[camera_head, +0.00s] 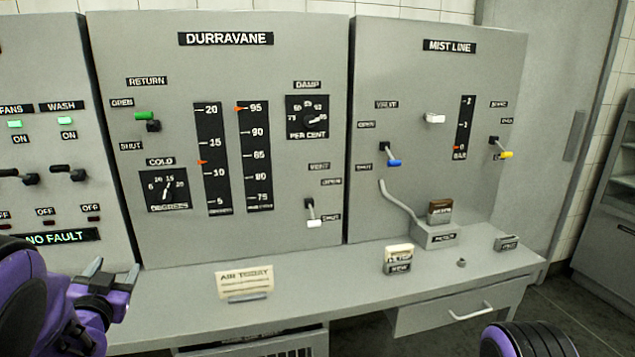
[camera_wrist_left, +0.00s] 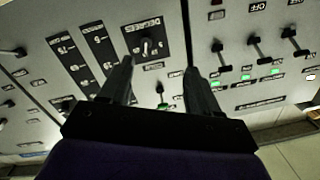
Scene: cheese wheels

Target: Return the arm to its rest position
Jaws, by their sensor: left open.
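My left gripper (camera_head: 108,277) is at the lower left of the head view, low in front of the grey panel and over the left end of the desk ledge. Its two fingers are apart with nothing between them. In the left wrist view the open fingers (camera_wrist_left: 158,85) point at the panel, with the dial and a green-tipped lever beyond them. The fingers look clear of the panel. A purple and black part of my right arm (camera_head: 528,340) shows at the bottom right; its gripper is out of view.
The DURRAVANE panel (camera_head: 230,75) and MIST LINE panel (camera_head: 400,80) carry levers and gauges. A drawer (camera_head: 460,312) is below.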

